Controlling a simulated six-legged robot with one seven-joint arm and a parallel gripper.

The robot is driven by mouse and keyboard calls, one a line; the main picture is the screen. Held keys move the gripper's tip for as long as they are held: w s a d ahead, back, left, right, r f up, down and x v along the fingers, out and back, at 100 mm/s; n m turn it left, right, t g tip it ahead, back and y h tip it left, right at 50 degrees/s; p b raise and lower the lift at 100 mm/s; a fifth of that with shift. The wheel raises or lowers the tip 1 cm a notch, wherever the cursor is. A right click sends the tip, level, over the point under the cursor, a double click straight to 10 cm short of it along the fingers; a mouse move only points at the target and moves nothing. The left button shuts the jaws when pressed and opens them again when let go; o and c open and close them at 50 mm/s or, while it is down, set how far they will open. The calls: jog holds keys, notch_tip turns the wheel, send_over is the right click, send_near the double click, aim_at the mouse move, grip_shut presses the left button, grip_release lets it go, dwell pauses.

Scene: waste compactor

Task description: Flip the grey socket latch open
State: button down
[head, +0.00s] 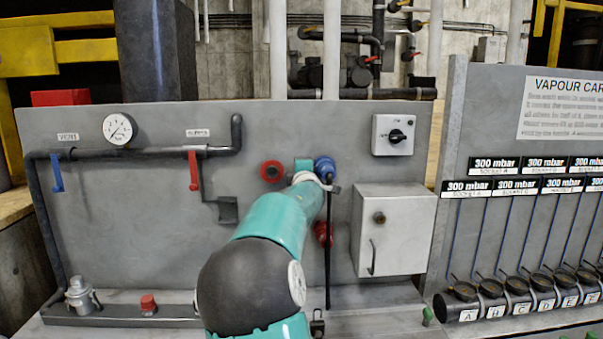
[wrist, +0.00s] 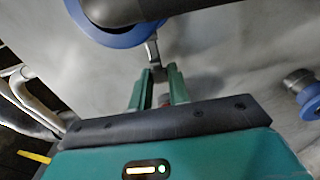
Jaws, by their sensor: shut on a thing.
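In the wrist view a blue round socket (wrist: 87,28) with a dark cylindrical part in front of it fills the top left. A small grey metal latch (wrist: 152,50) hangs from its lower right rim. My gripper (wrist: 158,70) is below the socket, with its two teal fingers shut on the lower end of the latch. In the head view the blue socket (head: 325,165) is on the grey panel, just past the end of my teal arm. My arm and wrist hide the fingers and the latch there.
A red round socket (head: 271,171) is left of my wrist, and another red fitting (head: 322,233) is below. A dark hose (head: 328,260) hangs there. A grey cabinet (head: 394,230) stands close on the right. The wrist view shows another blue-ringed fitting (wrist: 311,104) at right.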

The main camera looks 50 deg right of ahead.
jog(key=shift+d+r+m+g+h, duration=0.1)
jog(key=shift+m+g+h, duration=0.3)
jog(key=shift+g, duration=0.1)
jog(key=c, duration=1.3)
grip_release()
